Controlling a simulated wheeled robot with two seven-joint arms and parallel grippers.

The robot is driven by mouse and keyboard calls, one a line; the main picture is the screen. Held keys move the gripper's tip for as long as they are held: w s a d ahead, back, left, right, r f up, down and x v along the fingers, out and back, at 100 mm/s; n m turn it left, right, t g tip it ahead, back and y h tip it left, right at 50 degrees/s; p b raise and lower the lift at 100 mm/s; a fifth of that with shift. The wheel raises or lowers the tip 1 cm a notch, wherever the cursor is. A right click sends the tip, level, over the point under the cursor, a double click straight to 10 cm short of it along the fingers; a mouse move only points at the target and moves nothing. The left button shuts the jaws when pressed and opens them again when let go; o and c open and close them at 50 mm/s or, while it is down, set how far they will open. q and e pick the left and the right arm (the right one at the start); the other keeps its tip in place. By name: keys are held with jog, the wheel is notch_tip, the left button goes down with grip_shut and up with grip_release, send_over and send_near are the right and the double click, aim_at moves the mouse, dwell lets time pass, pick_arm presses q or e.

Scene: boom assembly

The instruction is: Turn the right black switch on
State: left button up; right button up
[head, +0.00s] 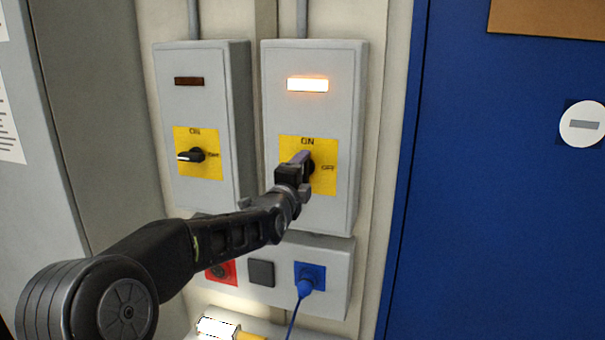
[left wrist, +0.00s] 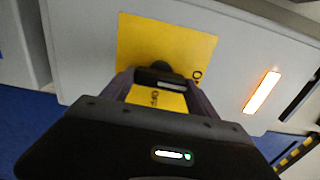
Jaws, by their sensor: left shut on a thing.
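The right switch box (head: 345,120) has a yellow plate (head: 322,184) marked ON at the top and OFF at the right. Its indicator lamp (head: 308,85) glows bright. My left gripper (head: 303,162) is at the plate, shut on the right black switch (head: 312,167), whose knob it mostly hides in the head view. In the left wrist view the fingers (left wrist: 158,88) stand on either side of the black switch (left wrist: 160,74), and the lamp (left wrist: 262,92) glows there too. The knob's exact angle is hard to tell. My right gripper is not in view.
The left switch box (head: 200,105) has a dark lamp (head: 189,81) and its own black switch (head: 191,156), lying sideways. Below is a socket panel (head: 330,250) with a blue plug (head: 305,286) and cable. A blue door (head: 500,200) is at right.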

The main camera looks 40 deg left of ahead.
pick_arm(q)
jog(key=shift+f, duration=0.1)
jog(key=o, duration=1.4)
jog(key=shift+c, duration=0.2)
jog(key=b+v, duration=0.2)
jog(key=v, duration=0.5)
jog(key=shift+s+d, duration=0.15)
jog(key=shift+s, duration=0.25)
